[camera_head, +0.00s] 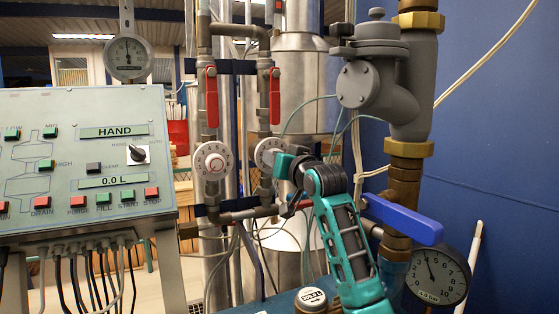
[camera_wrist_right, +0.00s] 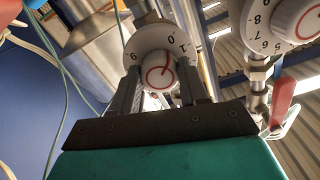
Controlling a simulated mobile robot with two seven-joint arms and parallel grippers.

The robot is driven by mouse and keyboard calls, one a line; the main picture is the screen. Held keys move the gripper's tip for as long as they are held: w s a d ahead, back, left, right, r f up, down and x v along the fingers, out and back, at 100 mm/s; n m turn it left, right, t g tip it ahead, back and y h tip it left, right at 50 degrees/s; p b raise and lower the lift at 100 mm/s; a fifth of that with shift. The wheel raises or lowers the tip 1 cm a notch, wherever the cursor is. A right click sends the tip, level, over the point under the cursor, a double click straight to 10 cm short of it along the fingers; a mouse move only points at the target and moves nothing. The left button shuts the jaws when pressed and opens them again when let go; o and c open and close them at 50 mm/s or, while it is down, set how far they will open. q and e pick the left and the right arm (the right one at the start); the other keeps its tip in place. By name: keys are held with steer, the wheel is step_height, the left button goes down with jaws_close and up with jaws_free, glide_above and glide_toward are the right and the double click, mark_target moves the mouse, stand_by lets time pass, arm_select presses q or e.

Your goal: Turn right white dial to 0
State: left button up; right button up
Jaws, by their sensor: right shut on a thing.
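The right white dial (camera_head: 266,150) is on the right-hand pipe, partly hidden by my right gripper (camera_head: 284,168). In the right wrist view this dial (camera_wrist_right: 150,38) faces me, with a white knob (camera_wrist_right: 158,72) ringed in red. My right gripper's fingers (camera_wrist_right: 158,80) stand on both sides of the knob and are shut on it. The knob's red mark points up and seems close to the 0 on the scale; the exact reading is hard to tell. My left gripper is not in view.
The left white dial (camera_head: 212,161) is close beside, also seen in the wrist view (camera_wrist_right: 292,20). Red levers (camera_head: 275,95) hang above the dials. A blue lever (camera_head: 403,218) and a pressure gauge (camera_head: 438,276) are to the right. A control panel (camera_head: 70,205) stands left.

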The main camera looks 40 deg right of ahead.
steer(key=shift+n, duration=0.3)
stand_by(0.4)
steer(key=o, duration=1.1)
steer(key=shift+c, duration=0.2)
steer(key=b+v, duration=0.1)
steer(key=v, duration=1.2)
